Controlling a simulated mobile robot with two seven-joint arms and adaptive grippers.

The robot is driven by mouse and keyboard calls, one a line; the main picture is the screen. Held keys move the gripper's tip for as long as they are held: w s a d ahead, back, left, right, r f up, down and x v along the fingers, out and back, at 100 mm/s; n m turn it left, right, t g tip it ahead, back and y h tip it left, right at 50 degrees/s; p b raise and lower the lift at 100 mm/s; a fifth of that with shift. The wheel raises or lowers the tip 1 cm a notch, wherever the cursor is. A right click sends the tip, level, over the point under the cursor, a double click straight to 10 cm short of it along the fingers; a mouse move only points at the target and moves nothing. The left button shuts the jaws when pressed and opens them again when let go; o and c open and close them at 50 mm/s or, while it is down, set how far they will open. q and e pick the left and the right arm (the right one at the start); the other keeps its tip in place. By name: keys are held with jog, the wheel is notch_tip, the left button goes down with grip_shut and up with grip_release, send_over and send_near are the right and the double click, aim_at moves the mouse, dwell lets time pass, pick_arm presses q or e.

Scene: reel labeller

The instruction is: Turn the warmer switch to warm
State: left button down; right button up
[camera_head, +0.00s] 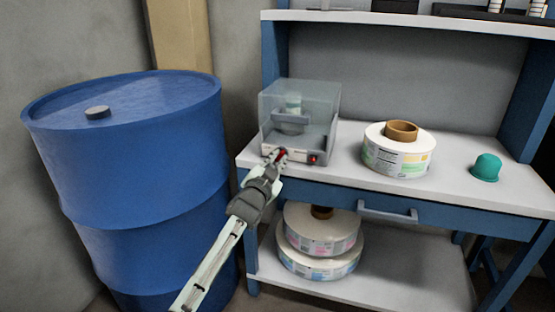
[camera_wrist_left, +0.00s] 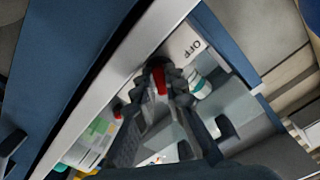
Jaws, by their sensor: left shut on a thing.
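The warmer (camera_head: 324,103) is a clear box on a low base at the left end of the bench. Its front carries a red switch (camera_wrist_left: 160,80), with the word OFF (camera_wrist_left: 192,48) printed near it in the left wrist view. My left gripper (camera_head: 280,155) is at the left part of the warmer's front, its fingers shut on the red switch; they also show in the left wrist view (camera_wrist_left: 162,82). The fingers cover part of the switch, and I cannot read a warm mark. My right gripper is not in view.
A red knob (camera_head: 313,160) sits at the right of the warmer's front. A label reel (camera_head: 397,158) and a green dome (camera_head: 487,167) stand on the bench. A blue drum (camera_head: 130,150) stands left of my arm. More reels (camera_head: 320,240) lie on the lower shelf.

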pick_arm(q)
jog(key=shift+r, duration=0.1)
dwell(0.3)
jog(key=c, duration=1.9)
grip_release()
jog(key=shift+o, duration=0.2)
jog(key=shift+s, duration=0.1)
jog(key=v, duration=1.1)
jog(key=shift+s+a, duration=0.2)
jog(key=shift+s, duration=0.15)
